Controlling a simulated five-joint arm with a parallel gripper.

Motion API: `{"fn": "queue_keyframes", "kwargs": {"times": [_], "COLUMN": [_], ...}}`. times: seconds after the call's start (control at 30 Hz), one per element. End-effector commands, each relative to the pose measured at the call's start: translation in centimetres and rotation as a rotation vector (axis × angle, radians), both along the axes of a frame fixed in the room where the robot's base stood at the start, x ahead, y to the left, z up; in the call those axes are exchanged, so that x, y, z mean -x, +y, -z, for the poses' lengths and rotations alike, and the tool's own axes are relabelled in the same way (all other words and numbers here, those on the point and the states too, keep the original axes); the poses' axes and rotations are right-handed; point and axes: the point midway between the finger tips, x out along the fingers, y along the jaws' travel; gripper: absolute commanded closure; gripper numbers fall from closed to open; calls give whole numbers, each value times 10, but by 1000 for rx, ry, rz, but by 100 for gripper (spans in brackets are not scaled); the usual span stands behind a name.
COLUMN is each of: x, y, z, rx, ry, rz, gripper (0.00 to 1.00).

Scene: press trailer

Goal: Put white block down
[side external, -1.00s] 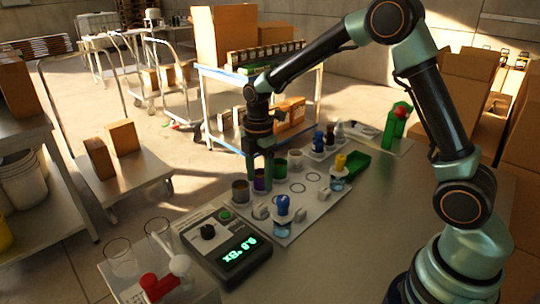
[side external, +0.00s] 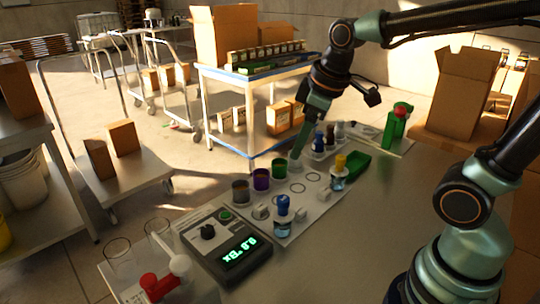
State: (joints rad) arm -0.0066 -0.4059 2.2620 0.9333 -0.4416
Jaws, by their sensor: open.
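I cannot tell which is the task's block. My gripper (side external: 298,158) points down at the far end of the row of cups, in front of or at a pale cup (side external: 294,166) that it partly hides. It is open, its fingers seen nearly edge-on. No white block shows between them.
Brown (side external: 240,192), purple (side external: 261,181) and green (side external: 279,169) cups line the mat's far edge. A blue-capped bottle (side external: 283,218) and a yellow-capped bottle (side external: 339,176) stand on the mat. A meter (side external: 228,247) is at front left, a green tray (side external: 358,166) at right.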

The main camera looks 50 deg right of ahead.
Motion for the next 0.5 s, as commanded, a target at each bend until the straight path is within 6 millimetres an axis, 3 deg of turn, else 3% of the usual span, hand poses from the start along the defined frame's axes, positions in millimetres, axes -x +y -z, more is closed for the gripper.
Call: {"fn": "queue_keyframes", "kwargs": {"times": [0.2,0.5], "x": [35,47], "y": [-2,-2], "z": [-5,-2], "rx": [-123,-184], "ry": [-104,-137], "rz": [293,414], "gripper": [36,36]}}
